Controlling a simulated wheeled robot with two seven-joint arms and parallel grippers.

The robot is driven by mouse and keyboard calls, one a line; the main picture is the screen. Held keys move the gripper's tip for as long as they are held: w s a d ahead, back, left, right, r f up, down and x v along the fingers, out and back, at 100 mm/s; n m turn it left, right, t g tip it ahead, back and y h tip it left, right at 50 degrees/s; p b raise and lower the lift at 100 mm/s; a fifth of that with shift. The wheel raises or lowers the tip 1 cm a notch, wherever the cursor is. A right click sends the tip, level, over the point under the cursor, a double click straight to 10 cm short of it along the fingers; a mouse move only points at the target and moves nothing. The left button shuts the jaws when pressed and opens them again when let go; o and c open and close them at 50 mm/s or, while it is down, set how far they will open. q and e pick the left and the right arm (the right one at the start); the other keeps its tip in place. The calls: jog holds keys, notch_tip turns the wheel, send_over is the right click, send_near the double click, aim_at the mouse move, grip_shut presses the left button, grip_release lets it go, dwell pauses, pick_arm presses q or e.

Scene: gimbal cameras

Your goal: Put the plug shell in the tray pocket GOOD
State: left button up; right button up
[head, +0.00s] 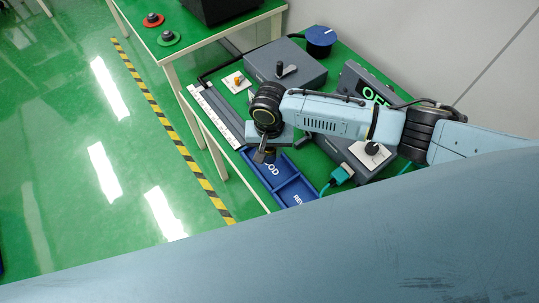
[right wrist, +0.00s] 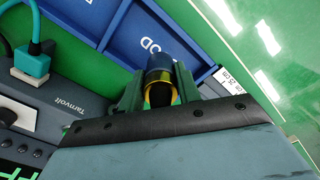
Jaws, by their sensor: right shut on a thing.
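The plug shell (right wrist: 160,80) is a dark cylinder with a yellow band, held between the two fingers of my right gripper (right wrist: 158,90) in the right wrist view. In the head view my right gripper (head: 264,155) points down at the left end of the blue tray (head: 292,190), and the shell cannot be clearly made out there. The tray pocket GOOD (head: 266,166) is partly covered by the gripper, with only "OD" readable. In the right wrist view the shell overlaps that pocket (right wrist: 143,32); its height above the floor cannot be told. My left gripper is not in view.
A teal plug (head: 341,174) with a cable sits right of the tray. Grey instrument boxes (head: 285,66) and a display unit (head: 365,88) stand behind. A white ruler strip (head: 212,117) runs along the bench's left edge. A blue round spool (head: 321,38) stands at the back.

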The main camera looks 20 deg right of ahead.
aim_at(269, 156)
notch_tip(269, 156, down, 3)
jog(key=shift+r, duration=0.15)
jog(key=shift+f, duration=0.35)
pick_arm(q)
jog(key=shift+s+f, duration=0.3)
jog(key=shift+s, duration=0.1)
pick_arm(e)
jog(key=shift+f, duration=0.1)
jog(key=o, duration=1)
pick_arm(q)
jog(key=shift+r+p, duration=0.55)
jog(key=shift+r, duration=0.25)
pick_arm(e)
notch_tip(269, 156, up, 12)
jog(key=shift+r, duration=0.15)
